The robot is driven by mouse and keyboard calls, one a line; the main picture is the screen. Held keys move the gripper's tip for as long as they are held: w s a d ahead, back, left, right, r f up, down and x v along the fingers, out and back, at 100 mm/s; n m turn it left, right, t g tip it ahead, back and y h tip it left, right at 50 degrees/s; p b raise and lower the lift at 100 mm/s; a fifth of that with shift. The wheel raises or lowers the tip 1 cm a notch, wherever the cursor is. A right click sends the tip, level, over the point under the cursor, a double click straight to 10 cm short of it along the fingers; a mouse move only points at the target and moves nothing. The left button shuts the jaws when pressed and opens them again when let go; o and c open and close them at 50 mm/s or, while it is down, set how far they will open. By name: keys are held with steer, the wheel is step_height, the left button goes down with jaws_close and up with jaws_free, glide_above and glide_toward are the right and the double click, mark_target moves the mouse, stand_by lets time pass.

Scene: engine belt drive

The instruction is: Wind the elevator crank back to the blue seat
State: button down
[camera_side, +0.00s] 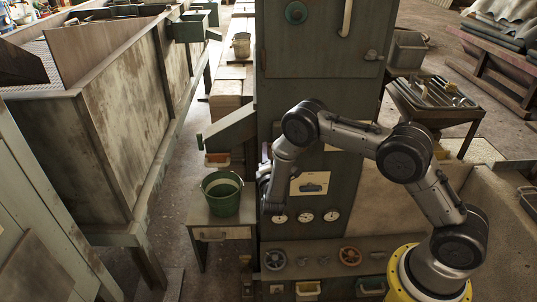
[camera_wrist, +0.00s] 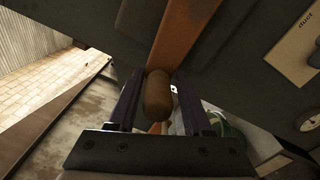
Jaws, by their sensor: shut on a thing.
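In the wrist view, a brown rounded crank handle (camera_wrist: 158,97) sits between the two dark fingers of my gripper (camera_wrist: 160,88), which is shut on it. An orange-brown crank arm (camera_wrist: 186,32) runs from the handle up to the top of the picture, against a dark panel. In the side view my gripper (camera_side: 265,185) is at the left edge of the tall green-grey cabinet (camera_side: 315,105). There the crank is mostly hidden behind the arm and cabinet edge. I cannot make out a blue seat in either view.
A green bucket (camera_side: 221,193) stands on a small table just left of my gripper. Dial gauges (camera_side: 305,216) and valve wheels (camera_side: 349,256) line the cabinet's lower front. A sloping chute (camera_side: 228,128) juts out left above the bucket. A large bin (camera_side: 120,130) stands farther left.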

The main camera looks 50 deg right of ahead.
steer(key=shift+s+d, duration=0.15)
steer(key=c, duration=0.6)
jaws_free()
steer(key=shift+s+a, duration=0.25)
steer(key=shift+a, duration=0.25)
steer(key=v, duration=1.2)
steer(key=shift+s+a, duration=0.2)
steer(key=shift+s, duration=0.15)
